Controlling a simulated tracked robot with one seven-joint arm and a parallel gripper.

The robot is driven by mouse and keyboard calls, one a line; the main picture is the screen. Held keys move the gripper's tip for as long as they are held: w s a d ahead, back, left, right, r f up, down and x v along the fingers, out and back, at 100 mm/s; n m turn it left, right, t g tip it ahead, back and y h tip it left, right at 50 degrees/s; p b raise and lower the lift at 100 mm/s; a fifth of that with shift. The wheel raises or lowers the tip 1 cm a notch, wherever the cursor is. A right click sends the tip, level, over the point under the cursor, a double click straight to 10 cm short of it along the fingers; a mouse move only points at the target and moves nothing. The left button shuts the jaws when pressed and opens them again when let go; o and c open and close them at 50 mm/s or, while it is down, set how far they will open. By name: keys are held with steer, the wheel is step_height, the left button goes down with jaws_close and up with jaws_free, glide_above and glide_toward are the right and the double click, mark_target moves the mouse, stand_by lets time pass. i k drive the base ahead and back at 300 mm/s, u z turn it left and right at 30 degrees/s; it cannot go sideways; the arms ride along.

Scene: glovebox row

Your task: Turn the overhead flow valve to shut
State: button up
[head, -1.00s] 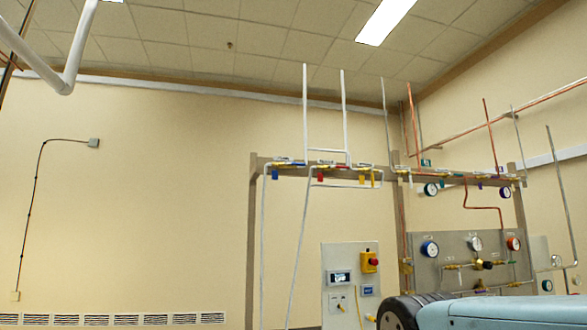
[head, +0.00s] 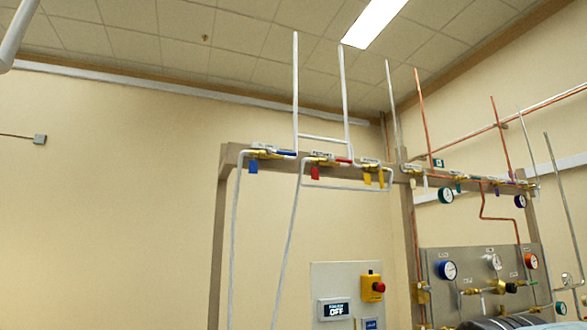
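Several overhead valves sit in a row on a tan rail (head: 232,150) in the head view. The left valve (head: 262,154) has a brass body, a blue lever along the rail and a hanging blue tag (head: 253,167). The middle valve (head: 322,160) has a red lever along the rail and a red tag (head: 315,173). The right valve (head: 370,168) has a yellow tag (head: 367,179) and a yellow piece beside it hanging down, seemingly its lever. The labels above are too small to read, so I cannot tell which is the flow valve. My gripper is not in view.
A white wall panel (head: 331,280) below carries a display (head: 334,309) reading OFF and a yellow box with a red button (head: 373,287). A gauge panel (head: 478,272) stands at right. White pipes (head: 288,240) run down from the rail.

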mark_target(270, 152)
steer(key=u, duration=0.15)
steer(key=i, duration=0.9)
steer(key=u, duration=0.45)
